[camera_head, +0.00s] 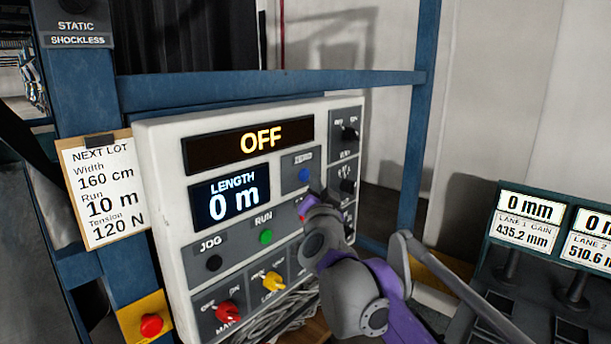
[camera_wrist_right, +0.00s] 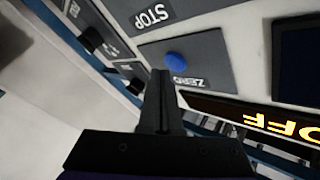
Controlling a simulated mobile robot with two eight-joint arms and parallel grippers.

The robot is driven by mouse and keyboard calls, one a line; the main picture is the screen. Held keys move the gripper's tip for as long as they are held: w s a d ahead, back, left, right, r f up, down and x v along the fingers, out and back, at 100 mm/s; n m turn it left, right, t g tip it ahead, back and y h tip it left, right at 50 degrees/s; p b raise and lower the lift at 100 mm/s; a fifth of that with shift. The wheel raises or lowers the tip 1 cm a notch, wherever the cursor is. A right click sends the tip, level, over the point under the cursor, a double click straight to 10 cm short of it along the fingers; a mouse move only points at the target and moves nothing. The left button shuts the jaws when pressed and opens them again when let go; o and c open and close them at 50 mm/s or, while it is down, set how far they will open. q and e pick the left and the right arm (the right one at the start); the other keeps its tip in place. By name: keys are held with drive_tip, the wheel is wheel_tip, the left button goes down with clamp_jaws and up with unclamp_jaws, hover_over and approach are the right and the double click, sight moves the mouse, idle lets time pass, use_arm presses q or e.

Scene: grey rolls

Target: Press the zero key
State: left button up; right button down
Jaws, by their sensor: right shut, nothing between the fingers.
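The zero key is a round blue button (camera_head: 305,174) on a grey plate marked ZERO, at the upper right of a white control panel (camera_head: 160,150). The blue button also shows in the right wrist view (camera_wrist_right: 177,58), just beyond the fingertips. My right gripper (camera_head: 313,194) is just below the button in the head view. In the right wrist view its dark fingers (camera_wrist_right: 162,76) are shut together and empty. Their tips appear beside the button; I cannot tell whether they touch it. My left gripper is not in view.
The panel shows OFF (camera_head: 262,139) and LENGTH 0 m (camera_head: 231,197). A green RUN button (camera_head: 265,236), black JOG button (camera_head: 214,262) and red and yellow knobs sit lower. A STOP plate (camera_wrist_right: 165,20) adjoins the zero plate. Blue frame bars (camera_head: 250,84) surround the panel.

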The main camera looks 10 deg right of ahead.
drive_tip(key=shift+s+d, duration=0.1)
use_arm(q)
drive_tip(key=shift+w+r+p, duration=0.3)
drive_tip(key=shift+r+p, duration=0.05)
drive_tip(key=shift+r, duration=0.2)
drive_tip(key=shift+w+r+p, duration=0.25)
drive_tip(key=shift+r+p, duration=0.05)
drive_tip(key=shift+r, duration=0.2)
use_arm(e)
drive_tip(key=s+d, duration=0.1)
drive_tip(key=s, duration=0.1)
drive_tip(key=s+d, duration=0.2)
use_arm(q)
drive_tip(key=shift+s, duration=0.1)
use_arm(e)
drive_tip(key=shift+f, duration=0.15)
